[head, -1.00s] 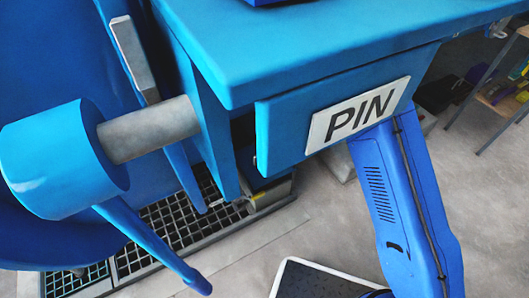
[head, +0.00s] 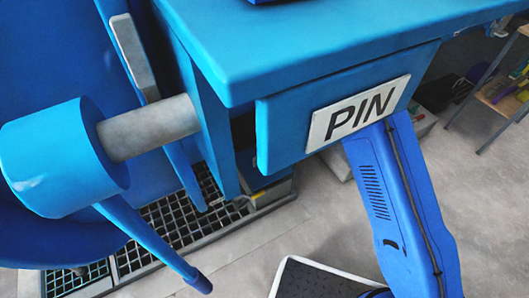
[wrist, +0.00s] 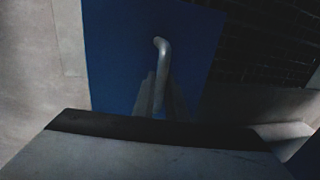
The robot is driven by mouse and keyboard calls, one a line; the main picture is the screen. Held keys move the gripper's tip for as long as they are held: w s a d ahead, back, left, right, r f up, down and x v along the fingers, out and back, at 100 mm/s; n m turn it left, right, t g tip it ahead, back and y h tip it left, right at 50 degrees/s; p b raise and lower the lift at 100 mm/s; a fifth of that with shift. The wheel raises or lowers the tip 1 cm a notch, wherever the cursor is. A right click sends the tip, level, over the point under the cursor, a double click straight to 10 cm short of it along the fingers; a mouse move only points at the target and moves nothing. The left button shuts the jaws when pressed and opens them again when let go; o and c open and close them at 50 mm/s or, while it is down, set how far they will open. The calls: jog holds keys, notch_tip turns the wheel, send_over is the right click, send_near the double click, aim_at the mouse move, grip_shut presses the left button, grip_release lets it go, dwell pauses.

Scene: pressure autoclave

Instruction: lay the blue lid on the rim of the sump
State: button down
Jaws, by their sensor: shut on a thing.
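The blue lid (wrist: 125,55) shows in the wrist view as a dark blue flat plate with a bent grey handle (wrist: 160,44). My gripper (wrist: 158,95) is shut on this handle, with its fingers on either side of the lower part. The lid lies beyond the fingers, over or near the floor; its height is hard to judge. In the head view my arm reaches down behind the drawer marked PIN, which hides my gripper and the lid. I cannot make out the sump's rim for certain in either view.
A blue bench with a PIN drawer (head: 285,130) overhangs my arm. A dark floor grating (head: 170,222) lies at its left and also shows in the wrist view (wrist: 265,40). A grey slab (wrist: 150,155) fills the wrist view's bottom. Bare floor (head: 330,225) lies right of the grating.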

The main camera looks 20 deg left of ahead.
aim_at(265, 162)
jog(key=shift+f, duration=1.7)
jog(key=shift+f, duration=1.4)
dwell(0.6)
jog(key=c, duration=1.7)
grip_release()
jog(key=d+r, duration=0.1)
jog(key=r, duration=0.4)
jog(key=s+r, duration=0.1)
jog(key=r, duration=0.5)
jog(key=s+d+r, duration=0.1)
jog(key=r, duration=0.5)
jog(key=shift+s+d, duration=0.1)
jog(key=shift+d, duration=0.2)
